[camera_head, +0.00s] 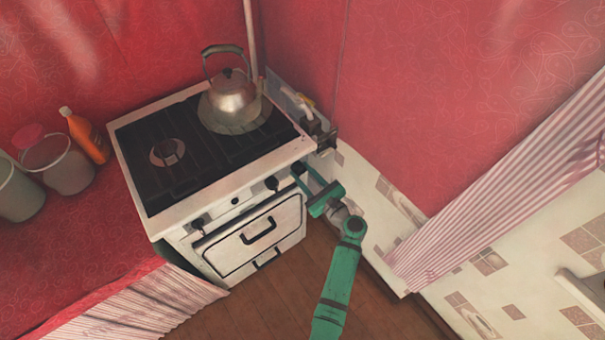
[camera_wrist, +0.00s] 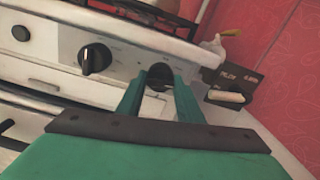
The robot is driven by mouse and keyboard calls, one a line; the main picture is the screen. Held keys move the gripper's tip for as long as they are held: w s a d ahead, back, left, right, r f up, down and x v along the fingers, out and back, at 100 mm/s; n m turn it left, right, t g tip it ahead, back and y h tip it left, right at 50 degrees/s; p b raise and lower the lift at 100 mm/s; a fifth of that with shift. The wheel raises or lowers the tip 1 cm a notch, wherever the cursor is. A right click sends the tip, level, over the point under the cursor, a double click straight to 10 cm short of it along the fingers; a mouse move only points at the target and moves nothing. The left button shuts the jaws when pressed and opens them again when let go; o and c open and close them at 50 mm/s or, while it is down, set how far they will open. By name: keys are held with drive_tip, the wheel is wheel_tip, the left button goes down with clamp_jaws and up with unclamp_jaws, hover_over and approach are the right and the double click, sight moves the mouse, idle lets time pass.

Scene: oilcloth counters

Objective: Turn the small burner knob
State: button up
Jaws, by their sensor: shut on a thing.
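The stove (camera_head: 190,215) has a row of dark knobs along its white front panel. The rightmost burner knob (camera_head: 298,168) is at the panel's right end. My green gripper (camera_head: 304,175) reaches it from the front right. In the wrist view the fingers of my gripper (camera_wrist: 158,90) are on either side of this knob (camera_wrist: 160,73), shut on it; its lower part is partly hidden. Another black knob (camera_wrist: 95,58) with a light pointer mark is to its left; it also shows in the head view (camera_head: 272,184). No label tells which burner each knob serves.
A metal kettle (camera_head: 230,97) stands at the back right of the stovetop; a small round burner (camera_head: 167,152) is bare at left. An orange bottle (camera_head: 88,136) and a bucket (camera_head: 62,168) stand left. A dark box-like item (camera_wrist: 237,82) is close right of my gripper.

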drive_tip(key=n, duration=1.2)
drive_tip(key=shift+n, duration=0.3)
drive_tip(key=shift+d+n, duration=0.1)
drive_tip(key=shift+n, duration=1.5)
drive_tip(key=o, duration=1)
drive_tip(key=shift+r, duration=0.15)
drive_tip(key=shift+w, duration=0.1)
